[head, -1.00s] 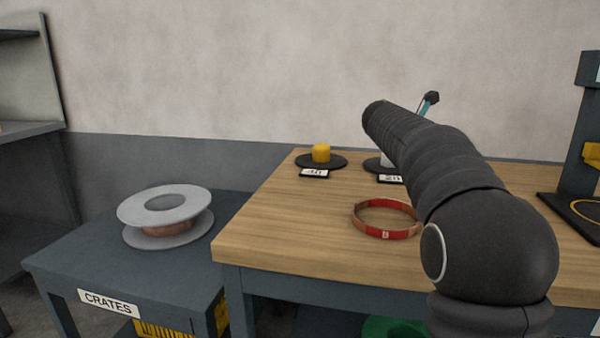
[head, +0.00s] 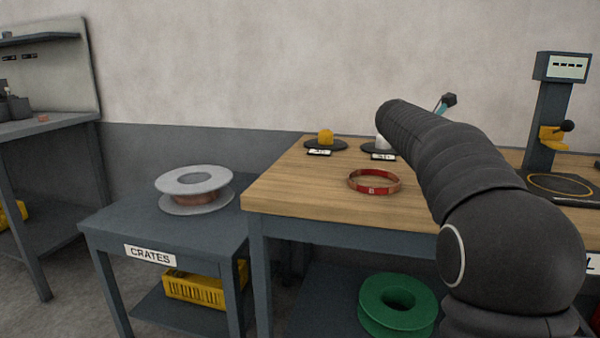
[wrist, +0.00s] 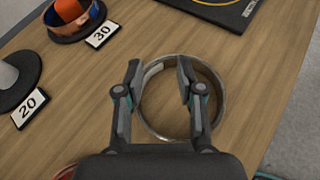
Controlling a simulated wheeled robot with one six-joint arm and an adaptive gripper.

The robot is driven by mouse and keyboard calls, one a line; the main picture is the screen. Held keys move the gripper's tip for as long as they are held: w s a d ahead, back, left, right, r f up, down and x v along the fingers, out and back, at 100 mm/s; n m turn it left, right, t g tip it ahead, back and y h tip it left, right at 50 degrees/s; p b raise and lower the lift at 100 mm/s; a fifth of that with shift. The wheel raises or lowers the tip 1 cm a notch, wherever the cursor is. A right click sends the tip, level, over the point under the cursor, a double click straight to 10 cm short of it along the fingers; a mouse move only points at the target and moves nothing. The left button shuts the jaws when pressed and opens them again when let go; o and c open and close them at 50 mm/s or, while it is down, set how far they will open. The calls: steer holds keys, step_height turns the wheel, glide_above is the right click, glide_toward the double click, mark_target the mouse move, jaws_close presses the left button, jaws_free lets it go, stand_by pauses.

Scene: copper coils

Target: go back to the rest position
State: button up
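My gripper (wrist: 160,78) shows in the wrist view with its two fingers spread apart and nothing clasped between them. A greyish coil ring (wrist: 213,75) lies on the wooden table beneath and around the fingertips; I cannot tell whether a finger touches it. In the head view my arm stretches over the table and hides most of my gripper; only a small dark and teal part (head: 447,102) shows past it.
A red-banded coil (head: 375,190) lies on the wooden table (head: 300,195). Stands with cards sit at the back, a dark device (head: 548,115) at right. A spool (head: 193,180) rests on the side table; a green spool (head: 372,310) sits below.

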steer(key=s+a+f+m+y, duration=0.1)
steer(key=s, duration=0.2)
steer(key=s+a+f+m+y, duration=0.1)
steer(key=s+a+m, duration=0.1)
steer(key=s, duration=0.2)
steer(key=s+a+f+m+y, duration=0.1)
steer(key=s+a+m, duration=0.1)
steer(key=s, duration=0.1)
steer(key=shift+s+f, duration=0.15)
steer(key=s+a+f+m+y, duration=0.3)
steer(key=s+a+f+m, duration=0.2)
steer(key=s, duration=0.4)
steer(key=s+a+f+m+y, duration=0.2)
steer(key=s+a+f+m, duration=0.3)
steer(key=s, duration=0.5)
steer(key=s+a+f+m+y, duration=0.3)
steer(key=s+a+f+m, duration=0.3)
steer(key=s, duration=0.4)
step_height(320, 180, down, 3)
steer(key=shift+r+m+y, duration=0.1)
steer(key=shift+m+y, duration=0.2)
steer(key=shift+m, duration=0.3)
steer(key=shift+s, duration=0.1)
